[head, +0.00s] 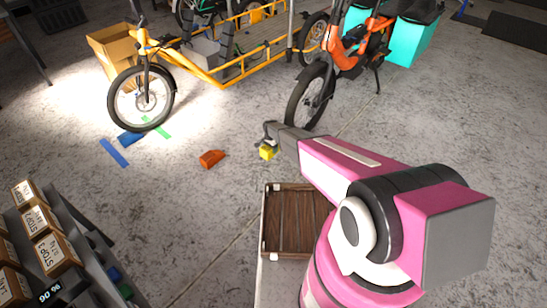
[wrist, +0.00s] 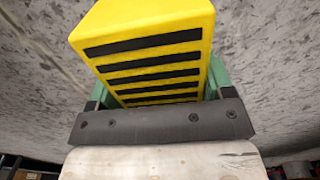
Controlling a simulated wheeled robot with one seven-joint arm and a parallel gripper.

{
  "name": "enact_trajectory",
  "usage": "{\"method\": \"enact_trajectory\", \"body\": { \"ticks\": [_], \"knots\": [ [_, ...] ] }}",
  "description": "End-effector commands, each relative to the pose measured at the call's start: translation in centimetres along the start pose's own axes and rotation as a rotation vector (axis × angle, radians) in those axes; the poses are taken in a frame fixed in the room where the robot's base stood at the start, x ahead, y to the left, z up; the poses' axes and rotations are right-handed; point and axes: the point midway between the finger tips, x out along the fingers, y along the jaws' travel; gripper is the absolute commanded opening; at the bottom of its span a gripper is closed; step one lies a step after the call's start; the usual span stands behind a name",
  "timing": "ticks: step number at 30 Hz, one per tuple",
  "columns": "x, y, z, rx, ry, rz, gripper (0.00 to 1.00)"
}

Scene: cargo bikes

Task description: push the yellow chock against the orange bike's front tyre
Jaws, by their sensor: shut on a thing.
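The yellow chock (head: 267,152) is at my gripper (head: 267,142), low over the floor near the orange bike's front wheel. In the wrist view the chock (wrist: 150,45) is large, with black ribbed stripes, held between the green finger pads of my gripper (wrist: 155,90). The orange bike (head: 345,52) stands at the upper right. Its front tyre (head: 292,108) is just right of and beyond the chock, with a gap visible between them. My arm hides the floor right of the chock. I cannot tell whether the chock touches the floor.
A red-orange block (head: 211,159) lies on the floor to the left. Blue strips (head: 113,153) and the yellow cargo bike (head: 190,65) are farther left. A wooden crate (head: 290,222) is in front of me. A rack of labelled boxes (head: 45,230) stands at the lower left.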

Motion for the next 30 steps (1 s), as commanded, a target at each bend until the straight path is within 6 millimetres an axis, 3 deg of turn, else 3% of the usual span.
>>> {"method": "enact_trajectory", "body": {
  "ticks": [3,6,18,30],
  "knots": [
    [1.1,2.1,0.3,0.0,0.0,0.0,0.33],
    [1.6,2.8,0.3,-0.001,0.0,0.0,0.33],
    [5.7,2.8,0.2,-0.001,0.0,0.0,0.33],
    [6.0,2.8,0.2,-0.001,0.001,-0.001,0.33]
  ]
}}
